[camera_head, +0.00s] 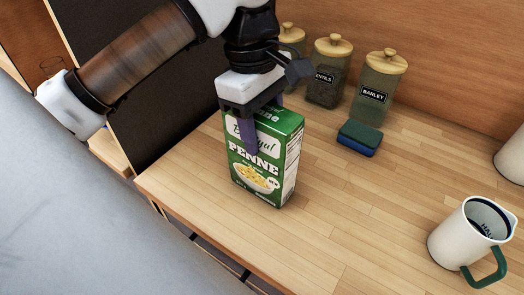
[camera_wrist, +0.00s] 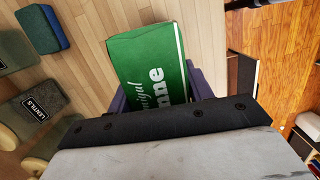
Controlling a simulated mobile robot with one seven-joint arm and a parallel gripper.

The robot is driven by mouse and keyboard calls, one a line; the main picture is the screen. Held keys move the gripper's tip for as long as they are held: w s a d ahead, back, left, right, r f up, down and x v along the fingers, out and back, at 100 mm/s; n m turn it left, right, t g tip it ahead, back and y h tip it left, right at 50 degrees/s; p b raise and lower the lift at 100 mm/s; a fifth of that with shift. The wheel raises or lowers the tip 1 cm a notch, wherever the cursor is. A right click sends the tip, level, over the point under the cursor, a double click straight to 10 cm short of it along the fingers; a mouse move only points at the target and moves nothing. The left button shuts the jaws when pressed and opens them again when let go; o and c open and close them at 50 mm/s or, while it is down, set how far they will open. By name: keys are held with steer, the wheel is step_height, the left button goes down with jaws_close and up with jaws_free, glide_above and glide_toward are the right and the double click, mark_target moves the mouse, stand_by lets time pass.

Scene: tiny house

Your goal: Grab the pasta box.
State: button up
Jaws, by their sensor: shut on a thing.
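The pasta box (camera_head: 262,172) is green and white with "PENNE" on its front. It stands upright on the wooden counter, or very close above it; I cannot tell which. My gripper (camera_head: 262,128) reaches down from above and is shut on the upper part of the box, with one purple finger across its front. The far finger is mostly hidden behind the box. In the wrist view the box (camera_wrist: 148,65) sits between the two purple fingers, and my gripper (camera_wrist: 155,88) spans its width.
Glass jars, including lentils (camera_head: 328,80) and barley (camera_head: 376,90), stand along the back wall. A green and blue sponge (camera_head: 359,138) lies in front of them. A white mug (camera_head: 465,235) with a green handle stands at the right. The counter (camera_head: 330,215) between box and mug is clear.

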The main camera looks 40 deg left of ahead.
jaws_close()
steer(key=shift+r, duration=0.1)
